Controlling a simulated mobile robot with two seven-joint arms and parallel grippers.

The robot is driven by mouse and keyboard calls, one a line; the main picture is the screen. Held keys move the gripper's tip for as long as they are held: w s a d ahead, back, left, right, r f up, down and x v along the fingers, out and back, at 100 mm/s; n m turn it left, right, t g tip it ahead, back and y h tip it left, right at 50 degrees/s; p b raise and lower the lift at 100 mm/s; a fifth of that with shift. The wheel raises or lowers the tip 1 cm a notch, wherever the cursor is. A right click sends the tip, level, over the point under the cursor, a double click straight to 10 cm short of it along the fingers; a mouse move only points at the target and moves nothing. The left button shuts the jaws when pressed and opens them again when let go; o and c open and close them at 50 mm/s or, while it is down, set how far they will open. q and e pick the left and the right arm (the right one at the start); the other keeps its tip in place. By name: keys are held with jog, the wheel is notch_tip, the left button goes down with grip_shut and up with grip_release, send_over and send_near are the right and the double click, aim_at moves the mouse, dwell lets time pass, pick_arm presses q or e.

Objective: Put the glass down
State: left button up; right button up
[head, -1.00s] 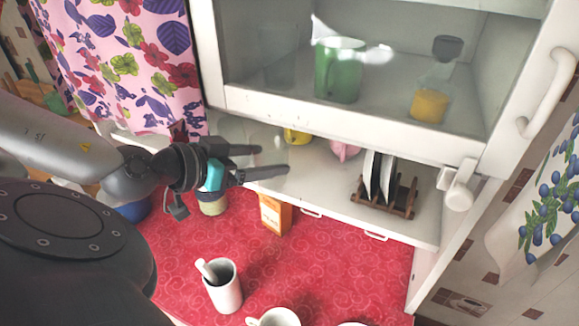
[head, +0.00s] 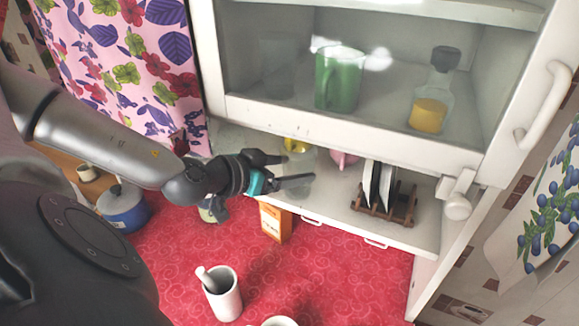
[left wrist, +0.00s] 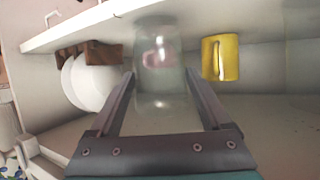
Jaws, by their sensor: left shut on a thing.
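The glass (left wrist: 160,98) is clear and see-through. It stands out between the fingers of my left gripper (left wrist: 160,78) in the left wrist view. In the head view my left gripper (head: 298,168) is shut on the glass (head: 302,168), which shows only faintly at the fingertips. The glass is at the opening of the low shelf (head: 334,197) under the glazed cabinet. I cannot tell whether its base touches the shelf. My right gripper is not in view.
On the shelf are a yellow mug (head: 296,145), a pink cup (head: 343,159) and a wooden rack (head: 398,212) with plates. An orange box (head: 274,222) and a white mortar (head: 224,298) stand on the red counter. The cabinet's lower frame (head: 350,132) is close above.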

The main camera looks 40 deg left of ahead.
pick_arm(q)
jog(key=shift+f, duration=0.15)
jog(key=o, duration=1.6)
jog(key=shift+s+r, duration=0.1)
jog(key=shift+r, duration=0.15)
jog(key=shift+s, duration=0.35)
jog(key=b+v, duration=0.1)
jog(key=v, duration=0.3)
jog(key=shift+s+a+r, duration=0.1)
jog(key=shift+s+r, duration=0.1)
jog(key=shift+p+v, duration=2.15)
jog(key=shift+v, duration=1.15)
